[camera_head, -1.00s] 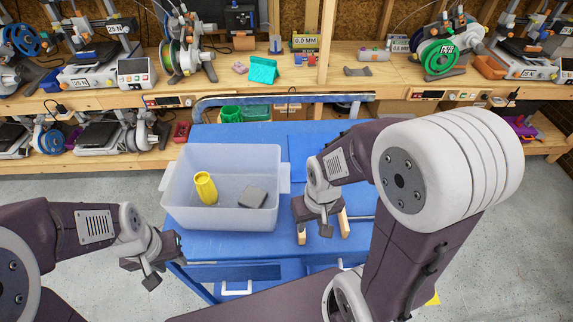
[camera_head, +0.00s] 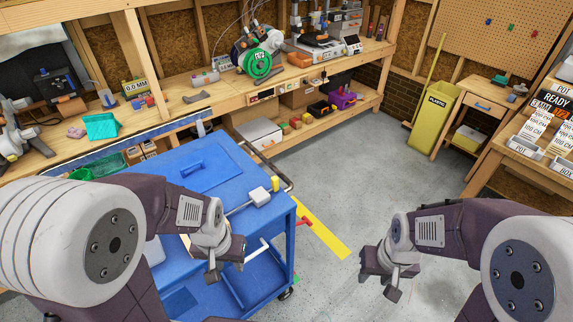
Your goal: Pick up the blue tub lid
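The blue tub lid (camera_head: 202,177) is a flat blue panel with a raised handle, lying on the top of the blue cart (camera_head: 165,155). My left gripper (camera_head: 213,267) is over the near part of the cart, on the near side of the lid and apart from it; its fingers are mostly hidden by its own body. My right gripper (camera_head: 386,279) is over the grey floor to the right of the cart, far from the lid. I see nothing held in it, but its fingers are not clear. A whitish tub (camera_head: 154,251) shows only in part behind my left arm.
A grey block (camera_head: 260,196) and a small yellow piece (camera_head: 276,184) are at the cart's right edge. A workbench (camera_head: 165,115) with printers runs behind. A yellow strip (camera_head: 325,230) marks the floor. A yellow bin (camera_head: 434,118) stands far right; the floor between is clear.

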